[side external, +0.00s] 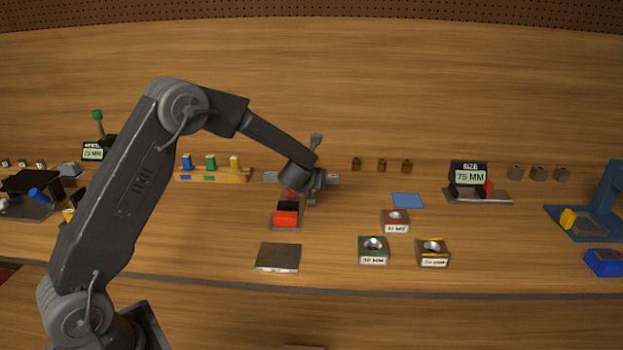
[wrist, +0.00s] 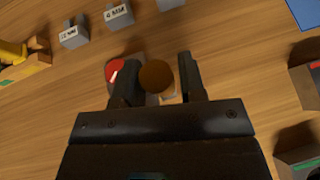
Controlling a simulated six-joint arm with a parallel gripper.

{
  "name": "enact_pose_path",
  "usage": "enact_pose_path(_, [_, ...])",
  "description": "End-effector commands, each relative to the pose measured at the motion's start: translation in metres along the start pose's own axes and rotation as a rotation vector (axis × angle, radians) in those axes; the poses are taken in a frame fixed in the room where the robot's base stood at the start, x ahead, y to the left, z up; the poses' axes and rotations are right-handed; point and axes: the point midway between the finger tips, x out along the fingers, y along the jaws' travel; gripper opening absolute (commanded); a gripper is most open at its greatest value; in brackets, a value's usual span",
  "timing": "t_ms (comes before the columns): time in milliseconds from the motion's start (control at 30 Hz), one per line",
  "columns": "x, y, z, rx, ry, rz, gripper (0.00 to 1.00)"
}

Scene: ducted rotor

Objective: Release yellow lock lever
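My gripper (side external: 312,188) is low over the middle of the bench, behind a red and black block (side external: 287,214). In the wrist view its two fingers (wrist: 162,82) stand apart. A round brown knob (wrist: 156,76) shows between them, with a narrow gap to the right finger; I cannot tell whether it touches the left one. A red round part (wrist: 115,70) is left of the fingers. A yellow part (side external: 568,218) sits on a blue stand at the far right, and a small yellow part (side external: 68,215) is at the far left. I cannot tell which is the lock lever.
A wooden rack (side external: 212,175) holds blue, green and yellow pegs. Labelled blocks with round sockets (side external: 374,250) stand right of centre. A dark plate (side external: 278,257) lies near the front edge. A blue square (side external: 407,200) lies flat. A 75 MM display (side external: 468,174) stands at the back right.

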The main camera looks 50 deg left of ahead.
Motion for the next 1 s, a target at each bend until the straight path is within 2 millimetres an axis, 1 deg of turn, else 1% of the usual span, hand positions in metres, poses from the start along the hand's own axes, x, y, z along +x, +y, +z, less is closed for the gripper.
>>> enact_pose_path(33, [0.0,0.0,0.0,0.0,0.0,0.0,0.42])
enact_pose_path(167, [0.0,0.001,0.0,0.0,0.0,0.001,0.54])
enact_pose_path(400, [0.0,0.001,0.0,-0.001,-0.001,0.002,0.55])
enact_pose_path(533, [-0.009,0.001,0.001,-0.001,-0.002,0.002,0.55])
enact_pose_path(667, [-0.031,0.0,0.001,-0.001,-0.003,-0.001,0.55])
enact_pose_path(900, [-0.086,0.0,0.001,-0.001,-0.004,-0.001,0.55])
enact_pose_path(1000, [-0.106,0.0,0.001,-0.001,-0.004,-0.001,0.55])
